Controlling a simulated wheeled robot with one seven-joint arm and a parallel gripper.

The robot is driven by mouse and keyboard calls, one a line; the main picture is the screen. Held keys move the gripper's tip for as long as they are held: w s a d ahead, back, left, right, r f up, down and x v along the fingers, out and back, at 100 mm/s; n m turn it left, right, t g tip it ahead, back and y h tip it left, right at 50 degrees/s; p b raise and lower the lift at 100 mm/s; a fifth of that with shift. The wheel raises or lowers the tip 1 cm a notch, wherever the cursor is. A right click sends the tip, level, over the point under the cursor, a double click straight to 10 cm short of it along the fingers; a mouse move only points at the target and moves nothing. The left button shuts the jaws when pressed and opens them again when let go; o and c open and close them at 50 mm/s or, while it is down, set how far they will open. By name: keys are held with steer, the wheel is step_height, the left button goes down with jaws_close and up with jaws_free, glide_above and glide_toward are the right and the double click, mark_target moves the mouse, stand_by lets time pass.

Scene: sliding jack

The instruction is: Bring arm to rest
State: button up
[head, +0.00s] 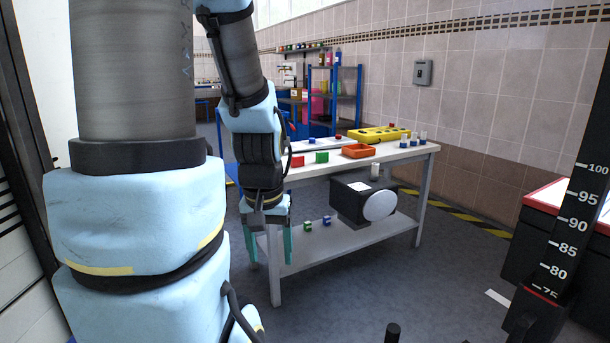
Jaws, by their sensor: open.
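My arm fills the left of the head view, with light blue covers and grey links. It hangs down in front of the near left end of the white workbench (415,152). My gripper (270,254) points downward with its two teal fingers apart.
The bench top holds an orange tray (358,151), a yellow case (379,134), a green block (322,157) and a red block (297,161). A black box with a grey round face (380,205) is on the lower shelf. Open floor (440,270) lies right of the bench.

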step_height(320, 180, up, 13)
steer(key=p, duration=1.3)
steer(key=shift+r, duration=0.15)
